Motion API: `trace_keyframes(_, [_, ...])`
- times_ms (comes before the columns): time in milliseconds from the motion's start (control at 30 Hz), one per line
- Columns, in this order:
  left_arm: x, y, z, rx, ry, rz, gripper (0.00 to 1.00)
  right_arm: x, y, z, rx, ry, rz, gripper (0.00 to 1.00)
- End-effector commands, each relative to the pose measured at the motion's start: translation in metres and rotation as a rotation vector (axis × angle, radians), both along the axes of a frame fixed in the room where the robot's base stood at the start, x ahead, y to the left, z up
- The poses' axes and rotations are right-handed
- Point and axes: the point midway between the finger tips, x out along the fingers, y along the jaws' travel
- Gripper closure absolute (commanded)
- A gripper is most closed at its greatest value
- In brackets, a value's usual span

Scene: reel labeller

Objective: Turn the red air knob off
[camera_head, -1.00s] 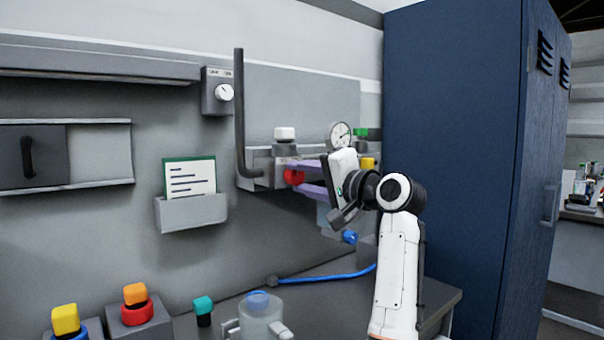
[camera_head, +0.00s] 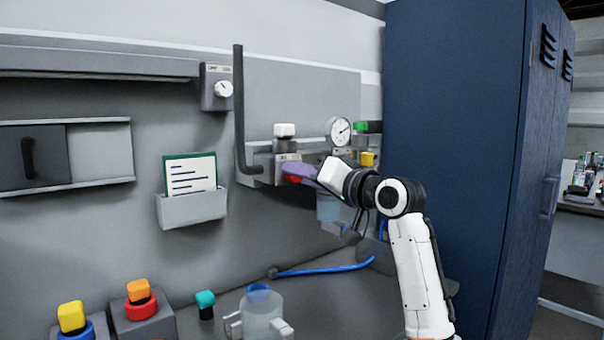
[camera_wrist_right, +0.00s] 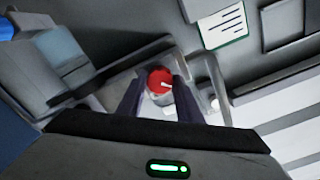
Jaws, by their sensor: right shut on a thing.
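The red air knob (camera_head: 292,179) sits on the front of the grey valve block on the wall. In the right wrist view the knob (camera_wrist_right: 160,82) shows a pale pointer mark and lies between the tips of my two fingers. My right gripper (camera_head: 298,171) reaches in from the right. Its purple fingers are shut on the red knob and hide part of it in the head view. The gripper also shows in the right wrist view (camera_wrist_right: 158,92). My left gripper is not in view.
A pressure gauge (camera_head: 340,131) and a yellow knob (camera_head: 367,159) are right of the red knob. A white knob (camera_head: 284,130) is above it. A dark vertical pipe (camera_head: 239,110) stands left. A blue cabinet (camera_head: 455,150) borders my arm's right side.

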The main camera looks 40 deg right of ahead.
Motion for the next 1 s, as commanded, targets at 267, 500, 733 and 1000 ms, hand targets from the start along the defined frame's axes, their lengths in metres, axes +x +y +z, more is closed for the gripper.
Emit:
trace_keyframes(267, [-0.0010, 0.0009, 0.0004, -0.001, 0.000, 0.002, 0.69, -0.0002, -0.0002, 0.0005, -0.018, -0.003, -0.001, 0.90])
trace_keyframes(500, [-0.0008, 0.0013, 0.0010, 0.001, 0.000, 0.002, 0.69, -0.0003, -0.0003, 0.0006, -0.018, -0.003, -0.001, 0.66])
trace_keyframes(733, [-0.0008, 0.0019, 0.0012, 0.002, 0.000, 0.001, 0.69, -0.0003, -0.0003, 0.0006, -0.016, -0.003, -0.001, 0.49])
trace_keyframes(1000, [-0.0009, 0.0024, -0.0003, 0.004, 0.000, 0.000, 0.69, -0.0076, -0.0012, 0.0002, -0.015, -0.004, -0.001, 0.49])
